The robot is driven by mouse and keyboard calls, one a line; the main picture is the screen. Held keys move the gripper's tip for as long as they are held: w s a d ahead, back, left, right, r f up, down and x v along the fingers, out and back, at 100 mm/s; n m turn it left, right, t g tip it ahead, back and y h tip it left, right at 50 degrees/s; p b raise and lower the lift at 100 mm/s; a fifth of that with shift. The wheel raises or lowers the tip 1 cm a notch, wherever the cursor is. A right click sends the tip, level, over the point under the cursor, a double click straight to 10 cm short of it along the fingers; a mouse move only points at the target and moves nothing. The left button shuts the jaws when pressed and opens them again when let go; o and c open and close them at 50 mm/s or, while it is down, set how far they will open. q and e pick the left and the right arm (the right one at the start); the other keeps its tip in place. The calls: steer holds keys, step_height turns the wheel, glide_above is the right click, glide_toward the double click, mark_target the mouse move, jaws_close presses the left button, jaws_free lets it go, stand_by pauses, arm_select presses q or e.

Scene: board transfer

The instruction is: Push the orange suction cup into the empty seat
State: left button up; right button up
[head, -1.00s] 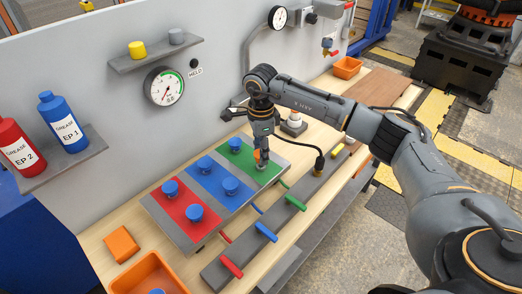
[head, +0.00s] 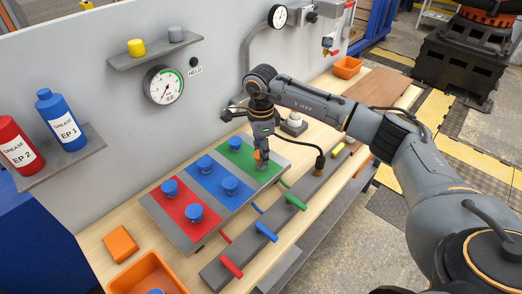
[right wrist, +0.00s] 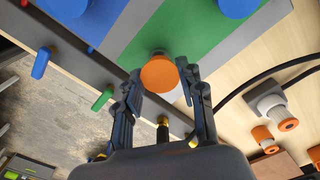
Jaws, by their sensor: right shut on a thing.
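The board (head: 184,238) has red (head: 177,207), blue (head: 213,184) and green (head: 268,169) panels. Two blue suction cups stand on the red panel and two on the blue one. One blue cup (head: 234,144) stands on the green panel. My right gripper (head: 262,163) points down over the near right part of the green panel. It is shut on the orange suction cup (right wrist: 159,73), whose round top shows between the fingers in the right wrist view. The fingers partly hide the cup in the head view; I cannot tell whether it is fully seated. My left gripper is not in view.
A grey rail (head: 218,273) with coloured levers runs in front of the board. An orange bin (head: 150,275) and an orange block (head: 121,243) lie at left. A gauge (head: 164,85) is on the wall panel. A dark hose curves right of the gripper.

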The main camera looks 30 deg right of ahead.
steer(key=shift+f+b, duration=0.65)
steer(key=shift+f, duration=0.25)
steer(key=o, duration=1.2)
steer(key=shift+o, duration=0.2)
step_height(320, 180, up, 12)
